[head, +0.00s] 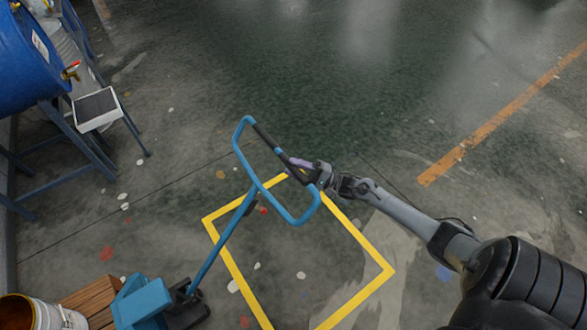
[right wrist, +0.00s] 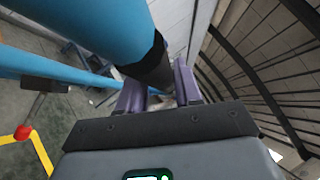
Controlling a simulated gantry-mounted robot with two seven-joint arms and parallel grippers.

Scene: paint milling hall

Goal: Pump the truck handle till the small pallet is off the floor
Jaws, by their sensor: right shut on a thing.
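The truck handle (head: 237,150) is a blue loop with a black grip on a blue shaft (head: 219,243), leaning up and right from the blue pump body (head: 142,301). My right gripper (head: 297,164) is shut on the black grip of the handle loop. In the right wrist view the purple fingers of my right gripper (right wrist: 158,92) lie either side of the black grip (right wrist: 153,65). The small wooden pallet (head: 90,296) shows partly at the lower left beside the pump body. Whether it touches the floor cannot be told. My left gripper is not in view.
A white bucket (head: 50,317) stands at the lower left by the pallet. A blue drum (head: 30,55) lies on a blue stand at the upper left, with a drip tray (head: 97,109) in front. The floor beyond is clear.

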